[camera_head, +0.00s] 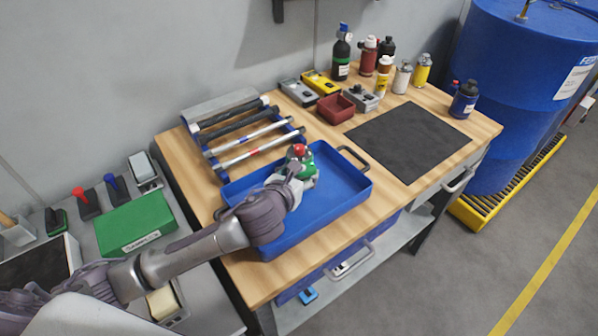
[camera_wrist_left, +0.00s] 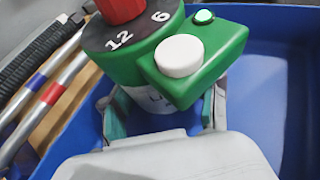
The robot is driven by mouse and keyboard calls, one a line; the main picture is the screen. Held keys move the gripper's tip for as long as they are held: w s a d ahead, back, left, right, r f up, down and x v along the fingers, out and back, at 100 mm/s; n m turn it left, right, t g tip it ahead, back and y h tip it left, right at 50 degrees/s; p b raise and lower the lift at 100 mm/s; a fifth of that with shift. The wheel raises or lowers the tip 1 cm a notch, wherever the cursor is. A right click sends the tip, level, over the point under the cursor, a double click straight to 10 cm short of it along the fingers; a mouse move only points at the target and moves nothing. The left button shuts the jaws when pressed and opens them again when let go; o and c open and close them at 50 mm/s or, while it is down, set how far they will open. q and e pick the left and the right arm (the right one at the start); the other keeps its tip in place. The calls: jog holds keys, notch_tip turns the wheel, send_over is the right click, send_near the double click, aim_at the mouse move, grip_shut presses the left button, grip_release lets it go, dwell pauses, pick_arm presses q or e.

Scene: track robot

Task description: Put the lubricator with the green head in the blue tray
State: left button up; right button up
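The lubricator (camera_wrist_left: 165,60) has a green head with a red knob, a dial marked 12 and 6, and a white button. In the head view, the lubricator (camera_head: 302,163) is upright within the outline of the blue tray (camera_head: 345,192), near its back wall. My left gripper (camera_head: 296,180) reaches in from the left. Its fingers (camera_wrist_left: 165,112) lie on both sides of the lubricator's pale body, just under the green head, and appear shut on it. The lubricator's lower end is hidden, so I cannot tell if it touches the tray floor. My right gripper is not in view.
A rack of rods (camera_head: 245,135) stands behind the tray on the wooden table. A black mat (camera_head: 408,140) lies to the right, with several bottles (camera_head: 385,65) and a dark red bin (camera_head: 335,108) behind. A green box (camera_head: 135,222) is on the left bench. The tray's right part is empty.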

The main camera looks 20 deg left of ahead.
pick_arm(q)
jog(key=shift+o, duration=0.4)
jog(key=shift+s+r, duration=0.1)
jog(key=shift+r, duration=0.1)
jog(key=v, duration=1.2)
jog(key=shift+f, duration=0.1)
